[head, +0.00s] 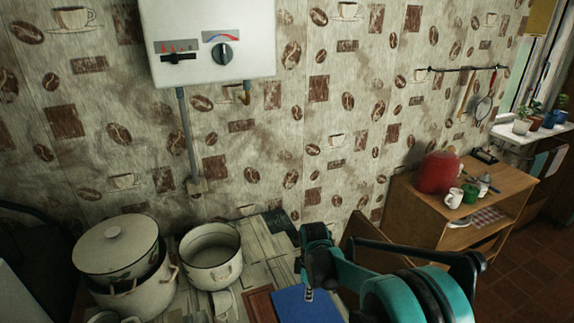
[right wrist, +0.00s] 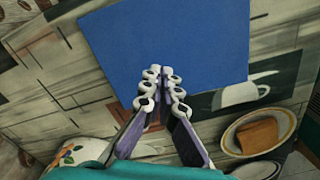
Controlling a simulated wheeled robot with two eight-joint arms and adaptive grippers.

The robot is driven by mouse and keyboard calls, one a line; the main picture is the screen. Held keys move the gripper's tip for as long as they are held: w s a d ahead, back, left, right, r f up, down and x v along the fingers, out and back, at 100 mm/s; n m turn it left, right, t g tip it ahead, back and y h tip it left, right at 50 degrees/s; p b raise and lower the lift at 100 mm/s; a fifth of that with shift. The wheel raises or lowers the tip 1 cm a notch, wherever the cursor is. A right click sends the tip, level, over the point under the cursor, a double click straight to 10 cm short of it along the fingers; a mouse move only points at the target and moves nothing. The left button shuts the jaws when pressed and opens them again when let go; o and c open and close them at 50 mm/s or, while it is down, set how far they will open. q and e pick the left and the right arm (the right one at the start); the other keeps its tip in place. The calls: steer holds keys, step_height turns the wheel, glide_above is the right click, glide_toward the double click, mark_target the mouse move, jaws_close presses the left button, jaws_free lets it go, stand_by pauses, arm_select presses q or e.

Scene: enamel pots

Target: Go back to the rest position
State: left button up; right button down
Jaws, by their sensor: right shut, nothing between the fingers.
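My right gripper (head: 311,282) hangs over the table at the bottom middle of the head view, at the end of my teal arm. In the right wrist view its two fingers (right wrist: 165,82) are together, with nothing between them. They are above a flat blue board (right wrist: 165,40), which also shows at the bottom of the head view (head: 290,306). My left gripper is not in view. An open white enamel pot (head: 228,273) stands on the table to the left of my right gripper. A lidded, light-coloured pot (head: 115,247) sits on or in another white pot (head: 150,297) farther left.
The patterned table (right wrist: 50,75) holds a plate (right wrist: 232,134) with a brown slice (right wrist: 258,135) in the wrist view. A wall heater (head: 205,70) hangs above the pots. A wooden cabinet (head: 510,180) with a red container (head: 437,173) and mugs stands at right.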

steer(key=s+d+r+m+t, duration=0.45)
steer(key=s+r+m, duration=0.35)
steer(key=s+r, duration=0.4)
steer(key=s+d+r+m+t, duration=0.1)
steer(key=s+d+m+t, duration=0.1)
steer(key=s+d+m, duration=0.2)
steer(key=s+m, duration=0.3)
steer(key=s, duration=0.2)
steer(key=shift+r+m+t, duration=0.3)
steer(key=shift+m+t, duration=0.05)
steer(key=shift+m, duration=0.05)
steer(key=shift+w, duration=0.15)
